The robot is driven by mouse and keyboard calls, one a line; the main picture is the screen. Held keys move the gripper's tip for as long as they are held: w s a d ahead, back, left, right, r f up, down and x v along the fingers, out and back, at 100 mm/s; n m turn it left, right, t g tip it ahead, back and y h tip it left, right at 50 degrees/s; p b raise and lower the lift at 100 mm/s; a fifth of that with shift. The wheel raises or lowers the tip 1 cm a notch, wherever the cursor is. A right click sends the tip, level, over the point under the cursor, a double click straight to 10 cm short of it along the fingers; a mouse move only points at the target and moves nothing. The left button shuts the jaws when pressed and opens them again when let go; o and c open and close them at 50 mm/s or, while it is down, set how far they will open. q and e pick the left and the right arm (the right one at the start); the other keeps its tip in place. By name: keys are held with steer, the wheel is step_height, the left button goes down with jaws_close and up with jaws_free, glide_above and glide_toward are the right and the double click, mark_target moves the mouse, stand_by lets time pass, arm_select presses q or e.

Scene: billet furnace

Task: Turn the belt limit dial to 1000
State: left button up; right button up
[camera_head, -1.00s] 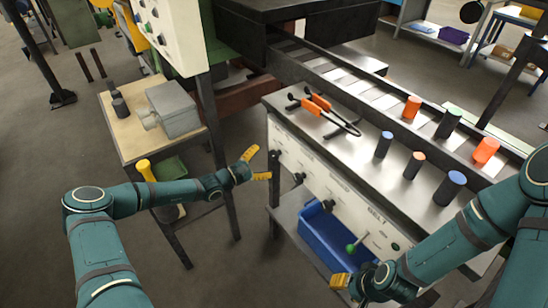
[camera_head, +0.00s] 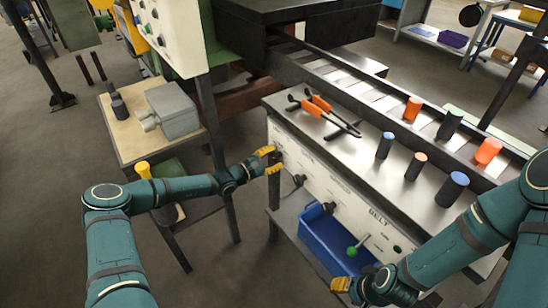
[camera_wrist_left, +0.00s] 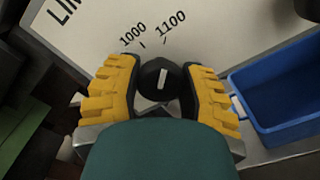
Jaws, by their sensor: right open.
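A dark round dial (camera_wrist_left: 160,80) with a white pointer mark sits on the pale panel (camera_wrist_left: 215,30). Above it are the labels 1000 (camera_wrist_left: 132,34) and 1100 (camera_wrist_left: 170,25), and letters starting "LIM" are cut off at upper left. The pointer stands nearly upright; the exact value it marks is unclear. My left gripper (camera_head: 270,160) is at the left end of the panel, its yellow fingers (camera_wrist_left: 160,85) on either side of the dial. Whether they touch it cannot be told. My right gripper (camera_head: 352,284) is open at the lower front, away from this dial.
Other knobs (camera_head: 299,180) and a green-tipped lever (camera_head: 352,251) line the panel. A blue bin (camera_head: 309,239) stands on the shelf below. Tongs (camera_head: 322,110) and several cylinders (camera_head: 384,145) lie or stand on the bench top. A side table (camera_head: 128,130) is at left.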

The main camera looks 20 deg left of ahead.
arm_select(q)
steer(key=shift+n+p, duration=0.3)
steer(key=shift+r+n+p, duration=0.2)
steer(key=shift+n+p, duration=1.3)
steer(key=shift+n, duration=0.3)
steer(key=shift+n+p, duration=0.45)
steer(key=shift+n, duration=0.65)
steer(key=shift+f+n+p, duration=0.1)
steer(key=shift+n+p, duration=0.2)
steer(key=shift+n, duration=0.9)
steer(key=o, duration=1.2)
